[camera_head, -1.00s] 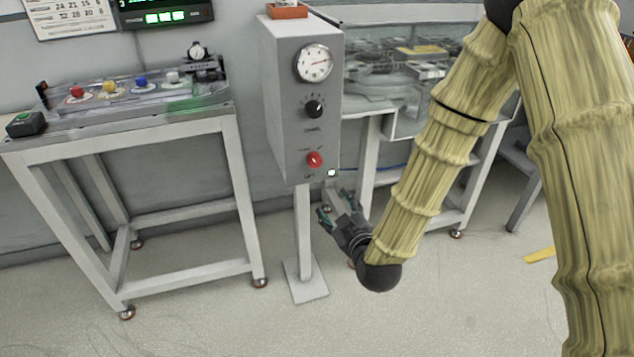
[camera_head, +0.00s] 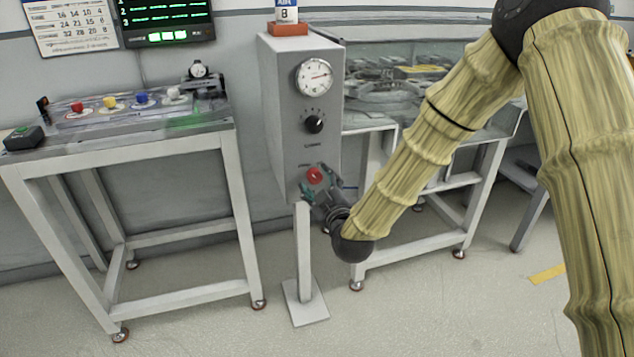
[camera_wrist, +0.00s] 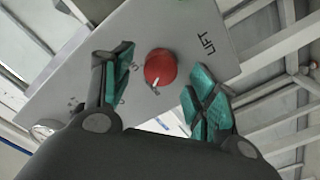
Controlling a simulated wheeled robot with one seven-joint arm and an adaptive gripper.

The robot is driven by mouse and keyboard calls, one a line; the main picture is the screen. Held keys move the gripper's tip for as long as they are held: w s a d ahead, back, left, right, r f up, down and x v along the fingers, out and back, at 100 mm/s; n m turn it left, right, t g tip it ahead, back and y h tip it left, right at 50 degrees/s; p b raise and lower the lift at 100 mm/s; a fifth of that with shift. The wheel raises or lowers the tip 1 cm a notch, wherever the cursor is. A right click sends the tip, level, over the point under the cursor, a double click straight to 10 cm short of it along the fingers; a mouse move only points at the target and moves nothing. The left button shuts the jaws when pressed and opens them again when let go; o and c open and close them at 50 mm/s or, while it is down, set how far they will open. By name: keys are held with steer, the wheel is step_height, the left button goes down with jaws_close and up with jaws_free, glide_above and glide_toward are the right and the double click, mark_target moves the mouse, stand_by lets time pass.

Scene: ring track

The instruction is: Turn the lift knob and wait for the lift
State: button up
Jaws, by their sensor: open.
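The red lift knob (camera_head: 314,175) is low on the front of a grey control box (camera_head: 285,120) on a post. In the wrist view the knob (camera_wrist: 160,68) has a pale pointer mark, and "LIFT" is printed beside it. My gripper (camera_head: 322,190) is open in front of the box. In the wrist view its teal-padded fingers (camera_wrist: 160,92) stand on either side of the knob, with gaps on both sides; I cannot tell whether the fingertips reach its depth. A black knob (camera_head: 314,124) and a round dial gauge (camera_head: 314,77) are above it.
A bench (camera_head: 130,135) at left carries several coloured knobs. Behind the box at right is a table (camera_head: 385,125) with a ring-shaped track. An orange block (camera_head: 288,29) sits on top of the box. The floor in front is clear.

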steer(key=shift+x, duration=0.8)
steer(key=c, duration=1)
steer(key=shift+c, duration=0.2)
